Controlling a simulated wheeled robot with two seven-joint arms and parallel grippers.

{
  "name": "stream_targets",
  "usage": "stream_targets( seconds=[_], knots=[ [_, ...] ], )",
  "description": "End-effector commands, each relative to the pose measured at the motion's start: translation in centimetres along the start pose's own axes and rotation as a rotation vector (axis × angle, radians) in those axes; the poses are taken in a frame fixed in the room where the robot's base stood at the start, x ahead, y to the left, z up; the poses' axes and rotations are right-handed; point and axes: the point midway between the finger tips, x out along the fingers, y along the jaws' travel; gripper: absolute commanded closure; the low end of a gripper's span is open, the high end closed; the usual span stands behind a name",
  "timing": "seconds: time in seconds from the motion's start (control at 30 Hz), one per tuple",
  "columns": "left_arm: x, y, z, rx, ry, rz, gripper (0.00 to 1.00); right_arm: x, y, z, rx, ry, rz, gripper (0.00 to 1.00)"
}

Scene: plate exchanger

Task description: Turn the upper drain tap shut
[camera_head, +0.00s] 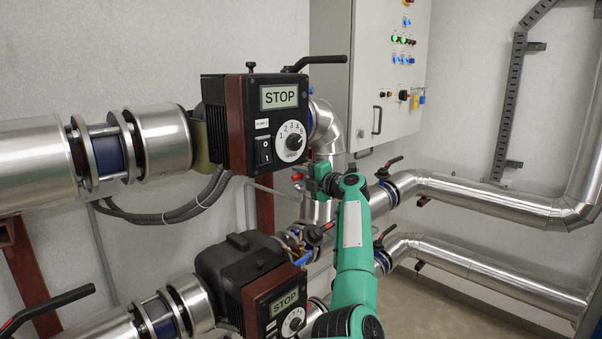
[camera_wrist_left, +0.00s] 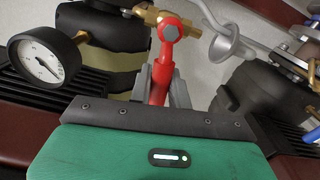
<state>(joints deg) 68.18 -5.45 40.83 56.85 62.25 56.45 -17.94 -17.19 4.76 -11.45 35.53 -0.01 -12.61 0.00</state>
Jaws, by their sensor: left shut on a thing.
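The upper drain tap has a red lever (camera_wrist_left: 161,82) on a brass body (camera_wrist_left: 150,15) at the top of the left wrist view. In the head view only a small red part of the lever (camera_head: 297,177) shows, just right of the upper pump. My left gripper (camera_wrist_left: 160,92) is shut on the red lever, one grey finger on each side of it. In the head view this gripper (camera_head: 306,175) is small and partly hidden, at the end of my green arm. The lever's angle to the pipe is hard to tell. My right gripper is not in view.
The upper pump (camera_head: 265,120) reads STOP, and so does the lower pump (camera_head: 250,285). A round pressure gauge (camera_wrist_left: 44,62) sits beside the tap. Steel pipes (camera_head: 490,200) run right of my arm, below a control cabinet (camera_head: 385,70). Floor shows at lower right.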

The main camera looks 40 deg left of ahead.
Motion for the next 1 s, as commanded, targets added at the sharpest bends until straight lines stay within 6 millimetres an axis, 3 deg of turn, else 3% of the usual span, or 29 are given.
stream_targets(
  seconds=[0.3, 0.87, 0.9, 1.0],
  knots=[
    [-0.08, 1.01, 0.37, 0.129, -0.005, 0.003, 1.00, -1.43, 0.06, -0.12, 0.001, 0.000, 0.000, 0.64],
    [-0.06, 1.07, 0.39, 0.159, -0.004, 0.004, 1.00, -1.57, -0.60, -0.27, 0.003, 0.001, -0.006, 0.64],
    [-0.06, 1.08, 0.39, 0.159, -0.004, 0.004, 0.77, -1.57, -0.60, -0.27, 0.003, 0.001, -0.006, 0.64],
    [-0.06, 1.05, 0.37, 0.158, -0.004, 0.004, 0.59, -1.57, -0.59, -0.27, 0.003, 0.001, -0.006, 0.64]
  ],
)
